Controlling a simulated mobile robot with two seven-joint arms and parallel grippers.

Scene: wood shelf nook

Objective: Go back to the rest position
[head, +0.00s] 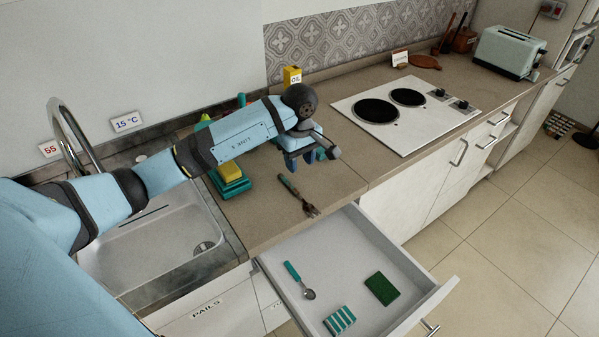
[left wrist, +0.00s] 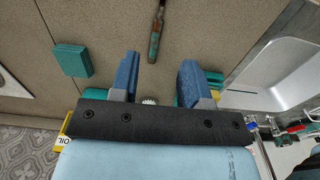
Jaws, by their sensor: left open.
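My left gripper (head: 302,163) hangs over the counter, to the right of the sink. In the left wrist view its two blue fingers (left wrist: 158,72) stand wide apart with nothing between them. A fork (head: 298,195) with a green and brown handle lies on the counter below and in front of the gripper; its handle also shows in the left wrist view (left wrist: 156,35). My right gripper is not in view.
The drawer (head: 355,225) is open, holding a spoon (head: 299,280), a striped block (head: 340,320) and a green sponge (head: 381,288). The sink (head: 160,240) is under my arm. The stove (head: 405,110), toaster (head: 508,52) and yellow oil box (head: 292,77) stand along the counter.

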